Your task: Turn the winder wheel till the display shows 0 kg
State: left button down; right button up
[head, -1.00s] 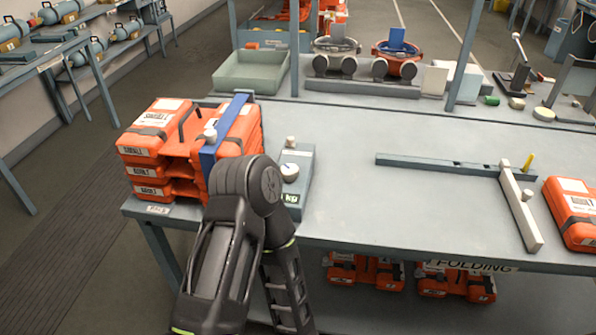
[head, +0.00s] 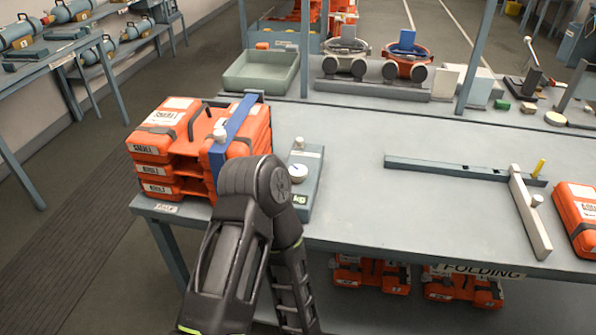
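One of my dark arms rises from the bottom and bends in front of the stack and winder. Neither gripper's fingers show.
The grey bench (head: 350,215) is clear right of the winder. A long grey bar (head: 440,168) and a pale crossbar (head: 530,212) lie farther right, beside an orange case (head: 578,215). A green tray (head: 261,71) and breathing gear stand behind.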

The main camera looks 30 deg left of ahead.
aim_at(298, 173)
jog(key=u, duration=1.1)
